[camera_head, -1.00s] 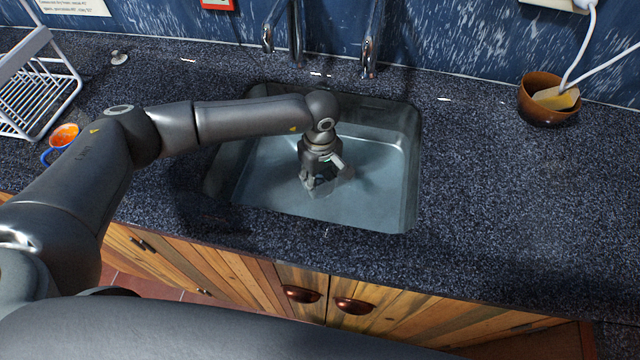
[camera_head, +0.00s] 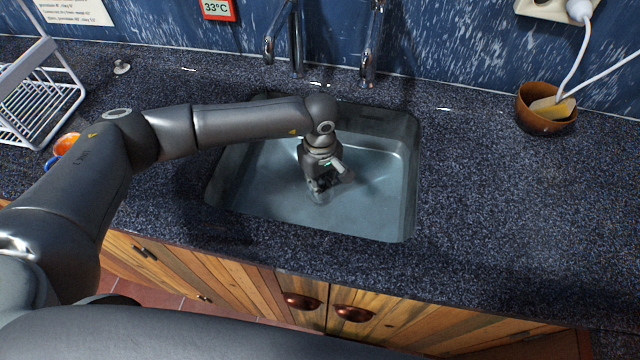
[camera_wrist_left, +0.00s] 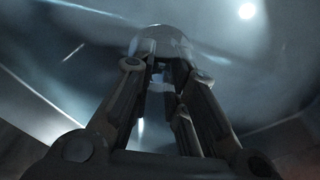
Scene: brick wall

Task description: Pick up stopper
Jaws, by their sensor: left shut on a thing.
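My left gripper (camera_head: 320,192) reaches straight down into the sink, with its fingers closed near the sink floor. In the left wrist view the fingers of the left gripper (camera_wrist_left: 162,66) come together around a small pale thing, which I take to be the stopper (camera_wrist_left: 158,84). The fingers hide most of it, and its shape is unclear. A rounded, glassy outline shows just past the fingertips. The sink (camera_head: 408,185) is grey and looks partly filled with water. My right gripper is not in view.
Two taps (camera_head: 370,62) stand behind the sink. A small metal knob-like thing (camera_head: 121,68) lies on the counter at the back left, near a white rack (camera_head: 62,85) and an orange-and-blue cup (camera_head: 66,142). A brown bowl (camera_head: 540,122) stands at the right.

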